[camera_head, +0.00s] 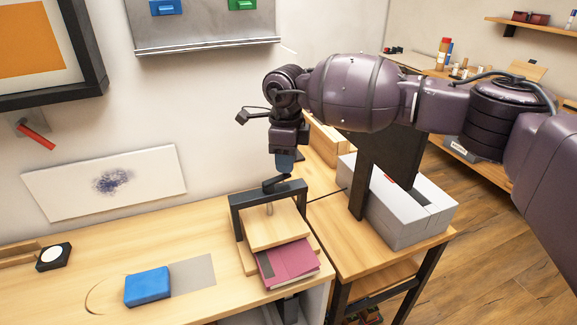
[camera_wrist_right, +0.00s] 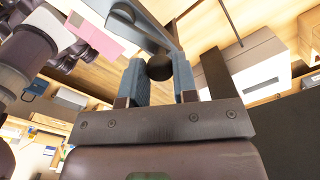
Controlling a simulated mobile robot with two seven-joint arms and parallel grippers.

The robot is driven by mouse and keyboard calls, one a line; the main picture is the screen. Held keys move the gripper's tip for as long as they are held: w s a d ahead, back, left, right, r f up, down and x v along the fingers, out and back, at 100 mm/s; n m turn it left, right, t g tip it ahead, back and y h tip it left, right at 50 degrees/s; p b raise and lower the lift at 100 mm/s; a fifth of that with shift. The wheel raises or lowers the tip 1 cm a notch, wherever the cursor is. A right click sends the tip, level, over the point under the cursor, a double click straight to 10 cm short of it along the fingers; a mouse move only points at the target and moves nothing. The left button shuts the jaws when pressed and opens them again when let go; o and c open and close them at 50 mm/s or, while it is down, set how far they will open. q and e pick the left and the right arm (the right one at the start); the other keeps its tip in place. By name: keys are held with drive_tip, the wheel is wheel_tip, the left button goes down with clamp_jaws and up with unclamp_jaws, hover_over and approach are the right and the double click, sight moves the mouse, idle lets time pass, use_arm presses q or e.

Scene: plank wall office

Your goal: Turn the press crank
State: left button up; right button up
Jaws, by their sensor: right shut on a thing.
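The press stands at the right end of the wooden bench, with a black frame (camera_head: 236,205), a wooden top board (camera_head: 268,228) and a maroon book (camera_head: 288,264) under the board. A dark crank (camera_head: 275,184) sits on top of the frame, and its arm also shows in the right wrist view (camera_wrist_right: 140,22). My right gripper (camera_head: 284,168) points down from above with its blue-grey fingers around the crank's dark round knob (camera_wrist_right: 159,67). It is shut on the knob. The knob is mostly hidden in the head view. My left gripper is not in view.
A blue block (camera_head: 148,287) lies on the bench beside a grey patch (camera_head: 193,273). A grey box (camera_head: 408,215) stands on the lower table to the right. A white panel (camera_head: 70,190) leans on the wall. The bench front is mostly clear.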

use_arm(q)
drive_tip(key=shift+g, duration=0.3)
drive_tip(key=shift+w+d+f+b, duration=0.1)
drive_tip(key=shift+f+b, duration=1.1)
drive_tip(key=shift+b, duration=0.25)
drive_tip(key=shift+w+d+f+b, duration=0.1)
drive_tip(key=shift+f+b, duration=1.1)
drive_tip(key=shift+b, duration=0.25)
use_arm(e)
drive_tip(key=shift+w+a+r+n, duration=0.1)
drive_tip(key=shift+w+a+n, duration=0.45)
drive_tip(key=shift+n, duration=1.4)
drive_tip(key=shift+w+a+f+n, duration=0.1)
drive_tip(key=shift+w+a+n, duration=0.15)
drive_tip(key=shift+a+n, duration=1.1)
drive_tip(key=shift+w+a+r+n, duration=0.1)
drive_tip(key=shift+w+n, duration=0.3)
drive_tip(key=shift+n, duration=2.1)
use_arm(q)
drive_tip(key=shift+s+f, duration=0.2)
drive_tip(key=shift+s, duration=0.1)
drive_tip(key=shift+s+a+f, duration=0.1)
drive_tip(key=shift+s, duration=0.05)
use_arm(e)
drive_tip(key=o, duration=0.9)
